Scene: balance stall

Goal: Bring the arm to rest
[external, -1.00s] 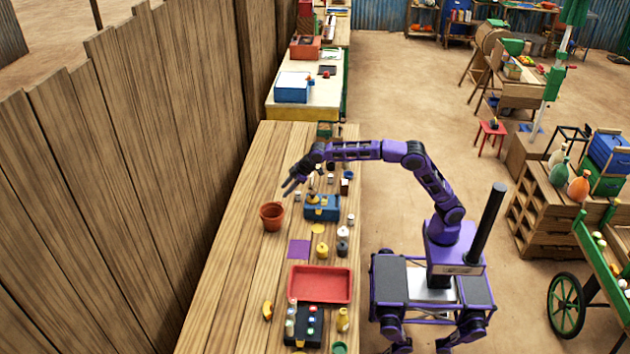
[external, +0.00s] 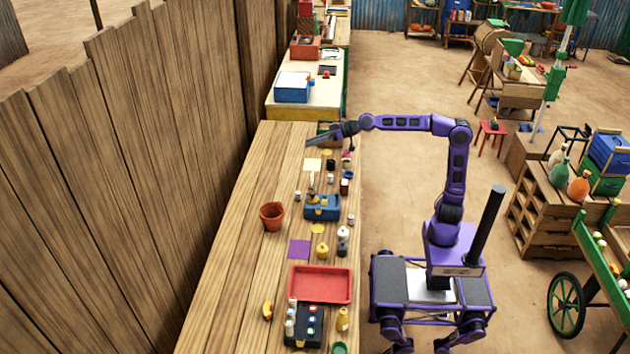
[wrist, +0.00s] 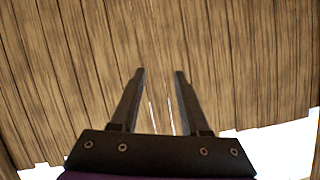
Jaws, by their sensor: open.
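My gripper (external: 312,140) is held above the far part of the long wooden table (external: 240,190), pointing left towards the plank fence. In the wrist view my gripper (wrist: 160,72) shows two dark fingers standing apart with nothing between them. Behind the fingers there is only the wooden fence (wrist: 230,50). My arm is raised and bent, reaching from my base at the table's right side. No object touches the fingers.
On the table are a terracotta pot (external: 272,217), a blue box (external: 322,208), a red tray (external: 320,285), a dark rack (external: 303,325), a purple square (external: 299,250) and several small jars. The table's left strip is bare. The fence (external: 130,120) runs along its left.

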